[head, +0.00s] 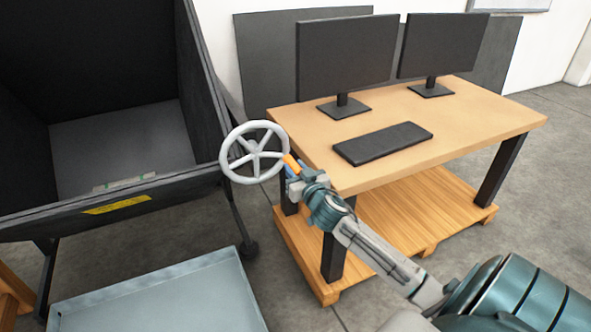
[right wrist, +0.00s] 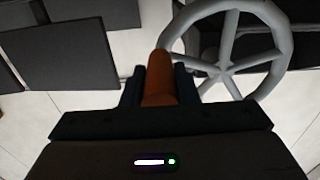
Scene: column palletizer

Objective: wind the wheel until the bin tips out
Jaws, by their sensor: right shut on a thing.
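The grey spoked wheel (head: 254,152) stands at the right side of the dark bin, and it also shows at the upper right in the right wrist view (right wrist: 232,70). Its orange handle (right wrist: 160,80) sticks out from the rim. My right gripper (head: 293,168) is shut on the handle, with a finger on each side of it in the right wrist view. The dark bin (head: 120,201) is at the left, its inside facing me. A small pale item (head: 124,183) lies in it near the front wall. My left gripper is not in view.
A wooden table (head: 460,120) with two monitors (head: 345,50) and a keyboard (head: 383,143) stands right of the wheel, above a wooden pallet (head: 420,215). A shallow grey-blue tray (head: 160,297) is on the floor before the bin. Dark panels lean on the wall behind.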

